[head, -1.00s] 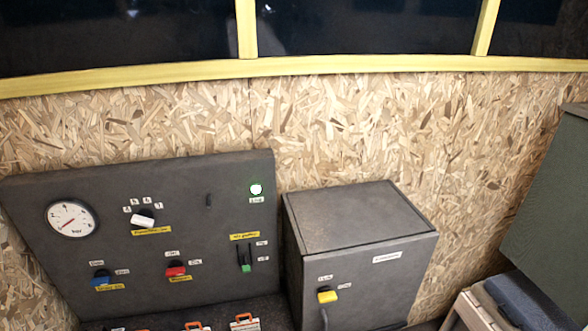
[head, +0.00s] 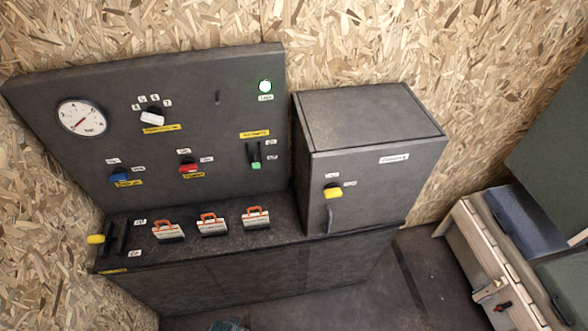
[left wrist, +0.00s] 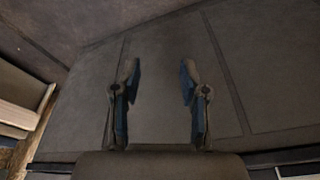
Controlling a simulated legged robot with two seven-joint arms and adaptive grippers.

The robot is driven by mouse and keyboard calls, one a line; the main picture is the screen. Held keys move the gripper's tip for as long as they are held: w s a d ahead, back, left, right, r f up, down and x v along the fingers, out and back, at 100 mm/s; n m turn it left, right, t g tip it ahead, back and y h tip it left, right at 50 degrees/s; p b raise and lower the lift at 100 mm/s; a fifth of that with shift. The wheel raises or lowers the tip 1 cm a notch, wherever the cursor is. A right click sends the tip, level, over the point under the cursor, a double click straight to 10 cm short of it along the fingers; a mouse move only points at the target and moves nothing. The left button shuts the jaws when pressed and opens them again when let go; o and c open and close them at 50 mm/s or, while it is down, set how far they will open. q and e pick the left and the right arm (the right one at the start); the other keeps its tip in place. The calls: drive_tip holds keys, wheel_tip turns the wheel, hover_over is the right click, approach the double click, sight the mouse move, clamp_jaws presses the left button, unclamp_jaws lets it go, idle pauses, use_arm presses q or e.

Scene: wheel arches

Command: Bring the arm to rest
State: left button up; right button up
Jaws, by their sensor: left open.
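My left gripper (left wrist: 160,85) shows in the left wrist view with its two fingers spread apart and nothing between them. It faces a plain dark panelled surface (left wrist: 165,50). In the head view neither gripper can be made out. A small dark greenish shape (head: 229,324) at the bottom edge of the head view is too cut off to identify for sure.
A dark control panel (head: 60,165) with a gauge, coloured knobs and a lit green lamp stands against the chipboard wall. Several orange-handled items (head: 212,225) sit on its ledge. A grey cabinet (head: 365,165) with a yellow knob stands beside it. A pale crate (head: 480,262) is at right.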

use_arm(q)
drive_tip(key=s+a+f+g, duration=0.1)
drive_tip(key=s+f, duration=0.4)
drive_tip(key=f, duration=0.5)
drive_tip(key=s+f, duration=0.4)
drive_tip(key=f, duration=0.5)
drive_tip(key=s+a+f, duration=0.2)
drive_tip(key=s+f, duration=0.5)
drive_tip(key=s, duration=0.4)
drive_tip(key=shift+s+a+g, duration=0.25)
drive_tip(key=shift+s+g, duration=0.1)
drive_tip(key=shift+g, duration=0.05)
drive_tip(key=shift+f, duration=0.1)
